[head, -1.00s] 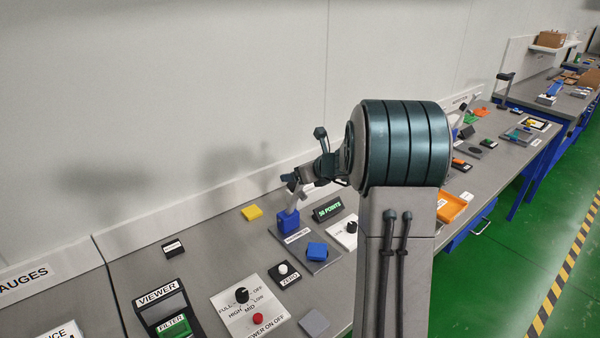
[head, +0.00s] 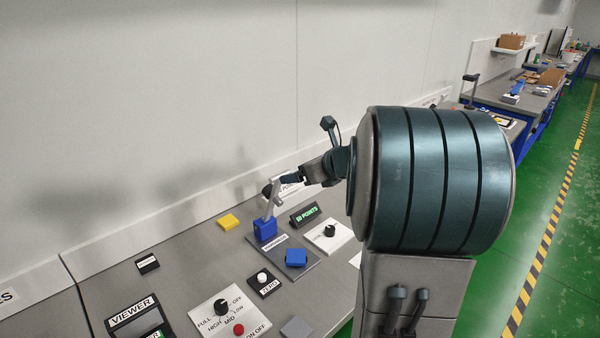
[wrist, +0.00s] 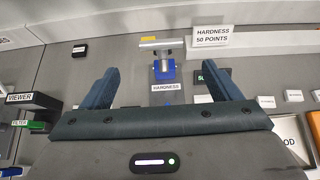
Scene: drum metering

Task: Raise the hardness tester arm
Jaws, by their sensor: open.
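The hardness tester stands on its grey plate (head: 301,259) on the bench. It has a blue base (head: 265,229) and a grey arm (head: 272,190) above it. In the wrist view the arm is a light grey crossbar (wrist: 160,44) on a short post above the blue block (wrist: 163,71). My gripper (head: 284,183) is beside the top of the arm in the head view, overlapping it; I cannot tell if they touch. In the wrist view my gripper (wrist: 164,74) is open, fingers wide apart, with the tester beyond and between them and nothing held.
A blue block (head: 296,258) sits on the tester's plate. A green lit display (head: 305,214), a dial panel (head: 328,235) and a ZERO button (head: 262,278) are close by. A yellow block (head: 228,222) lies behind left. The wall rises behind the bench.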

